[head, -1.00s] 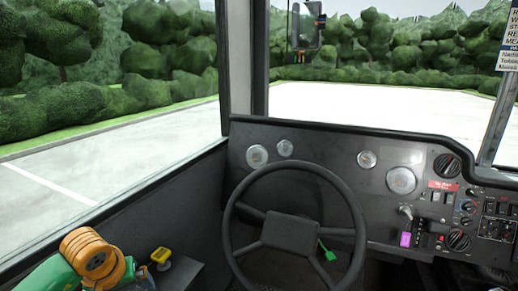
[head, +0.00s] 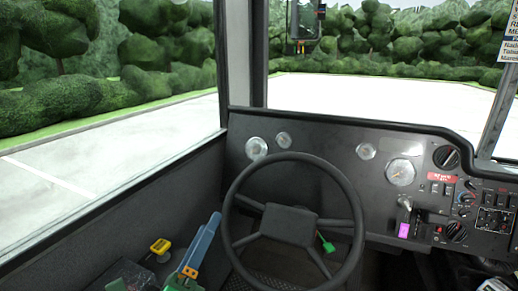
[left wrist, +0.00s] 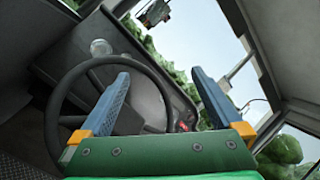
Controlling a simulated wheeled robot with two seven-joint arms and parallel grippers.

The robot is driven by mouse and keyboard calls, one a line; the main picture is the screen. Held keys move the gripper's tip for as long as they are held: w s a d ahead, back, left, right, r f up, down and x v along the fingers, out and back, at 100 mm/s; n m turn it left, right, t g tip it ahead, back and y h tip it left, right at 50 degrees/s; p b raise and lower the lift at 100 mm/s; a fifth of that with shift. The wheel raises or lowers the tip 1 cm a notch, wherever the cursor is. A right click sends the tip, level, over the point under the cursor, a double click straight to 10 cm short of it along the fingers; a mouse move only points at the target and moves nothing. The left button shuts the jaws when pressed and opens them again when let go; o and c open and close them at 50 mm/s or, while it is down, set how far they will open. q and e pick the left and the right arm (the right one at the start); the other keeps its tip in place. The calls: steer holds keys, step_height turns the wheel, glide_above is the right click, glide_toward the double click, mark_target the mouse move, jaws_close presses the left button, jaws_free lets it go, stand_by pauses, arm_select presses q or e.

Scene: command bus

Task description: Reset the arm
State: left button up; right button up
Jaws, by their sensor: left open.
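My left gripper (head: 212,224) is at the bottom of the head view, left of the black steering wheel (head: 290,228). Its blue fingers point up and nearly overlap from this angle. In the left wrist view the two blue fingers stand well apart around the left gripper's opening (left wrist: 161,76), with nothing between them. The wheel (left wrist: 58,125) lies beyond the fingers there, to the left. My right gripper does not show.
The dashboard (head: 320,170) with gauges and switches spans the front. A small yellow control (head: 160,246) stands on the left side ledge, left of the gripper. A green lever (head: 326,243) shows through the wheel. The side window is at left.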

arm_select(q)
steer(key=s+a+f+n+g+y, duration=0.3)
steer(key=a+f+n+g+y, duration=0.15)
steer(key=f+n, duration=0.55)
steer(key=s+a+f+n+g+y, duration=0.3)
steer(key=a+f+n+g+y, duration=0.15)
steer(key=f+n, duration=0.55)
steer(key=s+d+f+n+g+h, duration=0.2)
steer(key=s+f+n+g, duration=0.65)
steer(key=s, duration=0.75)
steer(key=s+f+m+g+p, duration=0.25)
steer(key=f+p, duration=0.45)
steer(key=f, duration=0.6)
steer(key=s+a+f+p, duration=0.2)
steer(key=s+f+p, duration=0.2)
steer(key=s, duration=0.8)
steer(key=shift+f+n+y, duration=0.25)
steer(key=shift+n+y, duration=0.05)
